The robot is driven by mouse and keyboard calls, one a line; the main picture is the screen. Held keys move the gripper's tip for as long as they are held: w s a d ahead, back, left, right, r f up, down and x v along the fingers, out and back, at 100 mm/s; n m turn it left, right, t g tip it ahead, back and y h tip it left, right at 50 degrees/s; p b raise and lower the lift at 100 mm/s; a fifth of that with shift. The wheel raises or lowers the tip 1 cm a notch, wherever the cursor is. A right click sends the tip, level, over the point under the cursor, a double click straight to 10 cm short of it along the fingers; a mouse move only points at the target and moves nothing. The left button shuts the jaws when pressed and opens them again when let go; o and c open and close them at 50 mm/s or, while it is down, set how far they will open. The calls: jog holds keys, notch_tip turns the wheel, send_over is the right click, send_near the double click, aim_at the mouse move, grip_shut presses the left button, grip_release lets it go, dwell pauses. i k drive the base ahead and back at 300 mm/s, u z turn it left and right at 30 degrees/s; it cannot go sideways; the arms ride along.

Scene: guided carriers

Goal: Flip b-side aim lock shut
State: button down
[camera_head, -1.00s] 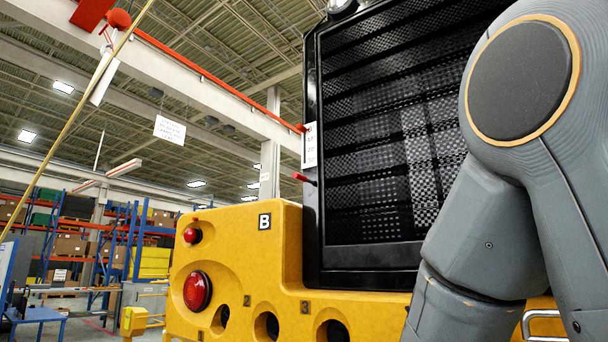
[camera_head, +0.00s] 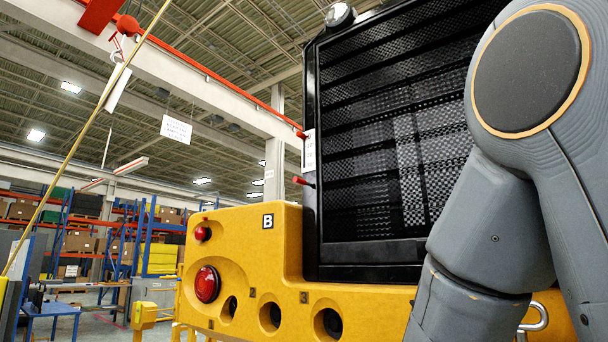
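A small red-tipped lever (camera_head: 303,182) sticks out to the left from the panel's left edge, above the B plate. I cannot tell for sure whether this is the aim lock, or whether it is open or shut. My gripper is outside the picture; only my grey arm links show at the right, covering part of the panel and carrier.
Red round lights (camera_head: 207,284) and numbered holes (camera_head: 270,317) are on the carrier's face. A metal handle (camera_head: 536,317) shows at the lower right beside my arm. A thin yellow pole (camera_head: 85,140) crosses the left. Shelving (camera_head: 150,235) stands far behind, with floor between.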

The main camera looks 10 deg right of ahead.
aim_at(295, 180)
jog(key=k, duration=0.2)
jog(key=z, duration=0.9)
jog(key=i, duration=0.75)
jog(key=u, duration=1.15)
